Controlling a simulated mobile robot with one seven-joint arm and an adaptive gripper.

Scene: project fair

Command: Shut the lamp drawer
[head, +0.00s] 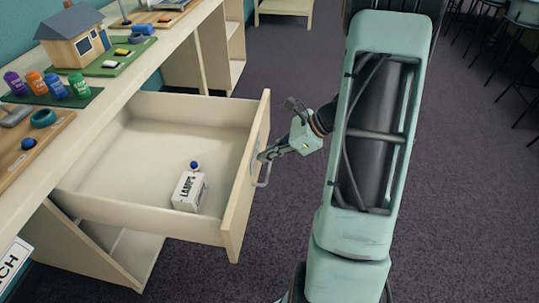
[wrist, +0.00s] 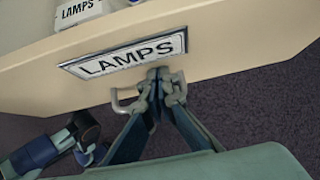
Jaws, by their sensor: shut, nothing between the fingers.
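The lamp drawer (head: 247,185) stands pulled out from under the counter in the head view. Its front bears a "LAMPS" label (wrist: 125,55) and a handle (wrist: 125,103) in the wrist view. A small white box marked "LAMPS" (head: 188,192) lies inside, with a blue ball-like thing (head: 194,166) by it. My gripper (head: 265,157) is shut and empty, its fingertips at the outer face of the drawer front, by the handle.
The counter (head: 130,75) above carries a model house (head: 75,38), colored bottles (head: 55,85) and boards with small parts. An open shelf lies below the drawer. Clear carpet (head: 220,270) surrounds the drawer's outer side; dark stools stand at the far right.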

